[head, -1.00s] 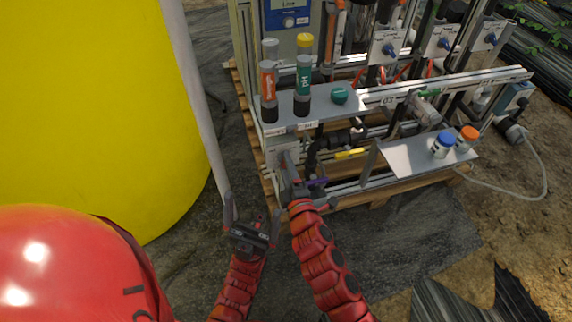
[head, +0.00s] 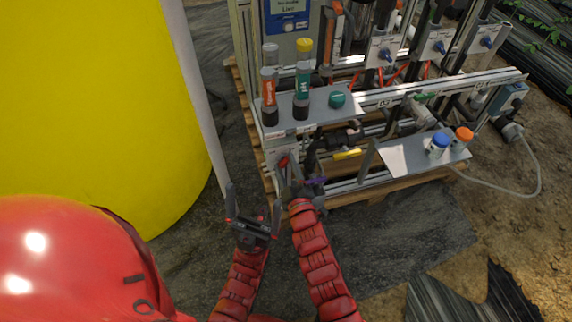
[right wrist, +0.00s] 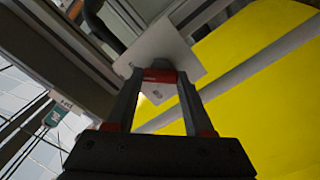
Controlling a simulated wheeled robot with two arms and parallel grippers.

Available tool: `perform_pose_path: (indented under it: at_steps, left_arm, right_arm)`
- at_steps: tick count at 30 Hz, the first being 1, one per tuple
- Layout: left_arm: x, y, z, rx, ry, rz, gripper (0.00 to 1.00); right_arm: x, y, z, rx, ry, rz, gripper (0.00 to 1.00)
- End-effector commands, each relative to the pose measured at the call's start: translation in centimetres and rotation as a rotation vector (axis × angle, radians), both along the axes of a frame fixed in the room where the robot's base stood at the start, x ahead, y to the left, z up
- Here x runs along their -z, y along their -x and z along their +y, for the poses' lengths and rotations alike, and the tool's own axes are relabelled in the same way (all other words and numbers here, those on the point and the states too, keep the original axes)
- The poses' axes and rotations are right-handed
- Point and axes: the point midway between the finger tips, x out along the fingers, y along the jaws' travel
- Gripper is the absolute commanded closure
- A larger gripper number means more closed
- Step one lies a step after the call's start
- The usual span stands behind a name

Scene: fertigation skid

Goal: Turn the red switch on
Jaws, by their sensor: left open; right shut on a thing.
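The red switch (right wrist: 159,75) is a small red handle on a pale square plate (right wrist: 163,46) in the right wrist view. In the head view, the red switch (head: 283,161) shows at the near left end of the skid, below the shelf. My right gripper (right wrist: 160,80) is shut on it, with one finger on each side of the handle. In the head view, my right gripper (head: 287,172) partly hides the plate. My left gripper (head: 253,203) is open and empty, lower and to the left, over the dark ground sheet.
A shelf (head: 320,112) above my right gripper carries capped bottles and a green knob (head: 337,99). A lower shelf (head: 400,155) holds a blue-capped jar (head: 438,146) and an orange-capped jar (head: 462,139). A yellow tank (head: 90,90) and a pale pole (head: 197,90) stand left.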

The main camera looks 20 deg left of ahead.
Motion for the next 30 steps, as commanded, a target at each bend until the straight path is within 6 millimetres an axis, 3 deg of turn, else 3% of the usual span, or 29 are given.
perform_pose_path:
  at_steps: [13,14,18,30]
  left_arm:
    - [-0.04,0.0,0.0,0.0,0.0,0.0,0.0]
    - [-0.04,0.0,0.0,0.0,0.0,0.0,0.0]
    - [-0.04,0.0,0.0,0.0,0.0,0.0,0.0]
    - [-0.28,-0.01,0.01,0.0,0.0,0.0,0.0]
  right_arm:
    - [0.18,-0.02,-0.09,0.001,-0.006,0.009,1.0]
    - [0.18,-0.02,-0.08,0.001,-0.007,0.01,0.42]
    - [0.13,-0.01,-0.06,0.001,-0.007,0.008,0.18]
    - [-0.01,0.56,-0.39,0.0,-0.007,0.006,0.18]
